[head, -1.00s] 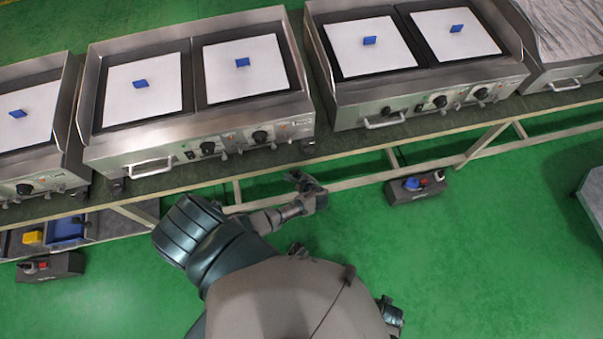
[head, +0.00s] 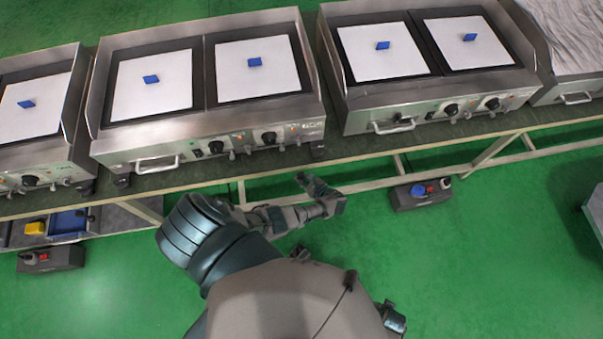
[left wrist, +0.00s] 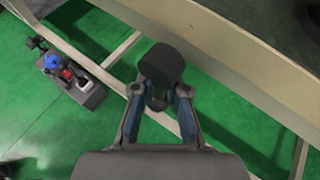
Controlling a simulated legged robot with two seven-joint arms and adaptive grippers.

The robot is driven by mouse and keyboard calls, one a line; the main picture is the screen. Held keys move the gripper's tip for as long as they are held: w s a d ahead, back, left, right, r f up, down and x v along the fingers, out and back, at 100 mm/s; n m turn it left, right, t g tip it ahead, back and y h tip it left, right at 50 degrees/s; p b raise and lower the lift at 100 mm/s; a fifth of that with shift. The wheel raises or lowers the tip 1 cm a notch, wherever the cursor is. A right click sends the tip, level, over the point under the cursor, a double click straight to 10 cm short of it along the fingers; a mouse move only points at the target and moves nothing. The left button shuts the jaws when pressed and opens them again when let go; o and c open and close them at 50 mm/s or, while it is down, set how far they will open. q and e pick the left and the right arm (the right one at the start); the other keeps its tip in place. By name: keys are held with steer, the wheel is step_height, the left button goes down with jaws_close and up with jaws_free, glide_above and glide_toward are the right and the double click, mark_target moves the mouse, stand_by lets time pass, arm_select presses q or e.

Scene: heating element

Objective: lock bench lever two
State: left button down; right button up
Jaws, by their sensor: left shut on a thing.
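In the left wrist view a black, rounded handle (left wrist: 161,66), which looks like the bench lever, sits between the fingers of my left gripper (left wrist: 158,95). The fingers close on it from both sides, just beside the pale bench edge. In the head view my left gripper (head: 303,181) is at the front edge of the long bench (head: 225,186), below the middle double griddle. The handle cannot be made out there, and its lock position cannot be told. My right gripper is not in view.
Steel griddles (head: 140,152) with white plates and blue pieces line the bench top. A dark control box (head: 420,197) with blue and red buttons is right of my gripper, and another (head: 50,259) is at lower left.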

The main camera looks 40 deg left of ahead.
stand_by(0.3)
arm_select(q)
steer(key=c, duration=1.2)
jaws_free()
steer(key=v, duration=1.1)
steer(key=shift+d+r, duration=0.1)
steer(key=shift+d, duration=0.3)
